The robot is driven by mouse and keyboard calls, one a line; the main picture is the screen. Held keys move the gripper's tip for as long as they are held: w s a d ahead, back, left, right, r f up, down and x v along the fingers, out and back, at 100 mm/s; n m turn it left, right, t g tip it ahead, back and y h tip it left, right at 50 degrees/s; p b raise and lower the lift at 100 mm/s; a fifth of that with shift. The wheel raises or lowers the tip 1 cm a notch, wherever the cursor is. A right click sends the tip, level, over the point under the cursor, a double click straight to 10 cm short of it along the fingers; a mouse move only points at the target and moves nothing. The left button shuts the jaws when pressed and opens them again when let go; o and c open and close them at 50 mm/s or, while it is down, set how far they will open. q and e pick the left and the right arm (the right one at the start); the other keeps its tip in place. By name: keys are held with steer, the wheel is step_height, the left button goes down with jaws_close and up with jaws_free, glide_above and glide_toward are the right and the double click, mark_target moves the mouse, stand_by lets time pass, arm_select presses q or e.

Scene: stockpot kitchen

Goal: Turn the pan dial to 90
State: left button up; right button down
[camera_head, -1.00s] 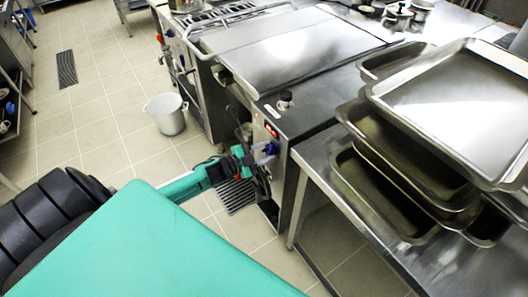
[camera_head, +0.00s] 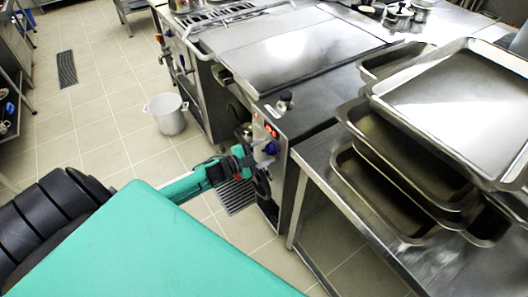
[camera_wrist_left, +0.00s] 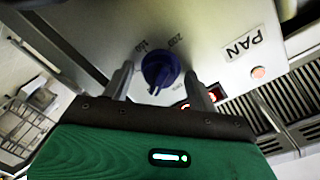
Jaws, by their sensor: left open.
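The pan dial, a dark blue knob (camera_wrist_left: 160,70), sits on the steel front panel (camera_wrist_left: 105,30) by the "PAN" label (camera_wrist_left: 240,47). It also shows at the cooker's front in the head view (camera_head: 271,147). Printed numbers surround it, and its pointer is hard to read. My left gripper (camera_wrist_left: 160,82) is open, one finger on each side of the dial. It also shows in the head view (camera_head: 266,157). Whether the fingers touch the dial I cannot tell. The red display (camera_head: 271,131) is lit but unreadable, partly hidden by a finger in the wrist view. My right gripper is out of view.
A steel table (camera_head: 318,152) with stacked trays (camera_head: 420,165) stands right of the cooker. A black knob (camera_head: 285,98) stands on the cooker's top. A grey pot (camera_head: 167,115) is on the tiled floor to the left, with free floor around it.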

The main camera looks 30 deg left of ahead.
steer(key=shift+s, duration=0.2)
arm_select(q)
steer(key=shift+s, duration=0.1)
steer(key=f+b+v, duration=0.1)
steer(key=v, duration=1.2)
steer(key=shift+s+r, duration=0.25)
steer(key=shift+r, duration=0.25)
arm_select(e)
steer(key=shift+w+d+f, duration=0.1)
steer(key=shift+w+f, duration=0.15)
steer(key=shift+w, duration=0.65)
arm_select(q)
steer(key=shift+a, duration=0.15)
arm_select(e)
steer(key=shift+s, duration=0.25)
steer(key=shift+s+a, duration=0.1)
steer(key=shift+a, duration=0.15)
